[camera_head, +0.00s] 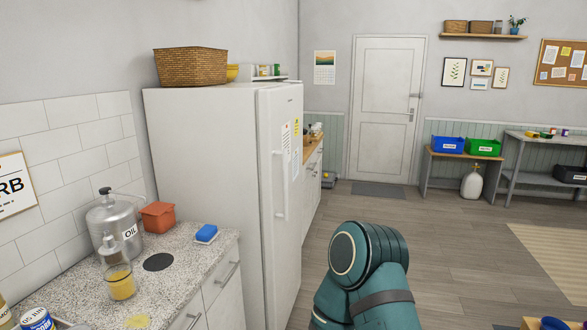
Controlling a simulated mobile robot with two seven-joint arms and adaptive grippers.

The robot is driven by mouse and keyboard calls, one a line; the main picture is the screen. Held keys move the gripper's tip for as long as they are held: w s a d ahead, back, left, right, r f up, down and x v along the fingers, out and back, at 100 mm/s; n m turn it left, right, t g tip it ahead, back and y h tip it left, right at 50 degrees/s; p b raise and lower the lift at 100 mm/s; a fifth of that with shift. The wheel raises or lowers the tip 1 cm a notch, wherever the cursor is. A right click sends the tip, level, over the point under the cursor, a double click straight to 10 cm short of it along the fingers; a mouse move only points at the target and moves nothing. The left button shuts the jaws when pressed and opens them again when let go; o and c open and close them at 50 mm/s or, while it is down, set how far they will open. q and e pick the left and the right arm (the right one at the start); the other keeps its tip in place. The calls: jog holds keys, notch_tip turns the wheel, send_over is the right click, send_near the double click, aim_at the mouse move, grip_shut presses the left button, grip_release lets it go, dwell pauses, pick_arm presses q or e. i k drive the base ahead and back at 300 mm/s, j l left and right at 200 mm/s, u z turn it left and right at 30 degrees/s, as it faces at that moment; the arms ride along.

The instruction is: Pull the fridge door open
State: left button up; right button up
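A tall white fridge (208,160) stands left of centre in the head view. Its door (283,237) faces right and looks shut, with papers and a yellow note stuck on it. A long white vertical handle (279,185) is on the door, near its left edge. One teal arm of mine is raised at the bottom centre, right of the fridge and apart from the handle. Neither gripper shows in the view. The lower part of the fridge is partly hidden by the counter.
A speckled counter (190,270) at the left holds an oil can (113,225), an orange tub (158,216) and a blue sponge (206,232). A wicker basket (190,67) sits on the fridge. Open wooden floor (450,235) lies right of the fridge.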

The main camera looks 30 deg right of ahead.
aim_at(280, 182)
jog(key=i+l, duration=0.2)
jog(key=l, duration=0.25)
jog(key=i+l, duration=0.15)
jog(key=l, duration=0.35)
jog(key=i+l, duration=0.2)
jog(key=l, duration=0.25)
jog(key=i+l, duration=0.2)
jog(key=l, duration=0.3)
jog(key=i+l, duration=0.2)
jog(key=l, duration=0.25)
jog(key=i+l, duration=0.15)
jog(key=l, duration=0.35)
jog(key=i+l, duration=0.2)
jog(key=l, duration=0.25)
jog(key=i+l, duration=0.2)
jog(key=l, duration=0.3)
